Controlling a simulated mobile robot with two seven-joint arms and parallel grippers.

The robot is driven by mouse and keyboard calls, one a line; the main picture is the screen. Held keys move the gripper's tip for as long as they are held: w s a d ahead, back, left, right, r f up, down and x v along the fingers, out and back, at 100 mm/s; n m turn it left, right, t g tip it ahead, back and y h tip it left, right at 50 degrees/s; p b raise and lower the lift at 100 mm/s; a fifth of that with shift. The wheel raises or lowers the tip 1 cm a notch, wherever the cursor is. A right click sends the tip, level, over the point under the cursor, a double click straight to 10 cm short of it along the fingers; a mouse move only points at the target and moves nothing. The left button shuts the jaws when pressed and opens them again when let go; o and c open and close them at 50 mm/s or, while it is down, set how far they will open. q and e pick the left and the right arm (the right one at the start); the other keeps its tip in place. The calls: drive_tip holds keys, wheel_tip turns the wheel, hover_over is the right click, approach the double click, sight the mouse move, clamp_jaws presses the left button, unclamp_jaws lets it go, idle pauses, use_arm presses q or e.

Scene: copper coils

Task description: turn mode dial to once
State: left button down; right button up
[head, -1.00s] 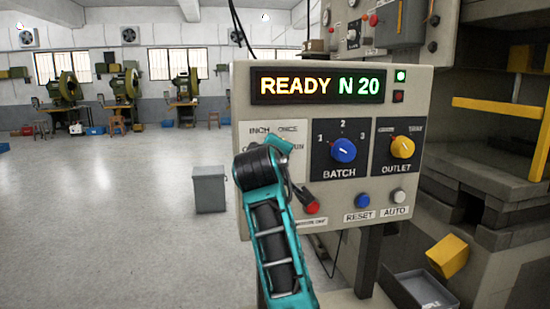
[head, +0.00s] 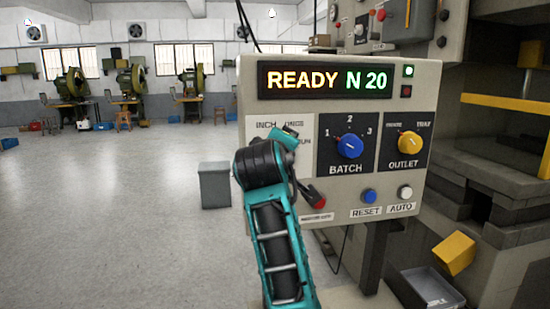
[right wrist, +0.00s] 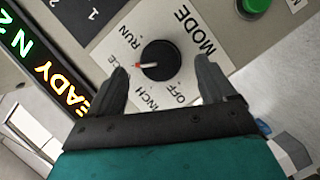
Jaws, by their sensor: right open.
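The black mode dial (right wrist: 162,60) with a red-tipped pointer sits on a white plate marked MODE, OFF, INCH and RUN in the right wrist view. Its pointer faces a label partly hidden by a finger, of which only the end, "CE", shows. My right gripper (right wrist: 163,70) is open, with one finger on each side of the dial. Both fingers look apart from the dial's sides. In the head view my right wrist covers the dial on the control panel (head: 335,190), whose display (head: 325,80) reads READY N 20. My left gripper is out of view.
Right of the plate are the blue BATCH knob (head: 350,145) and yellow OUTLET knob (head: 410,143). RESET (head: 369,195) and AUTO (head: 405,191) buttons sit below. A grey bin (head: 214,185) stands on open floor left.

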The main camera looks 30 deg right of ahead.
drive_tip(key=v, duration=1)
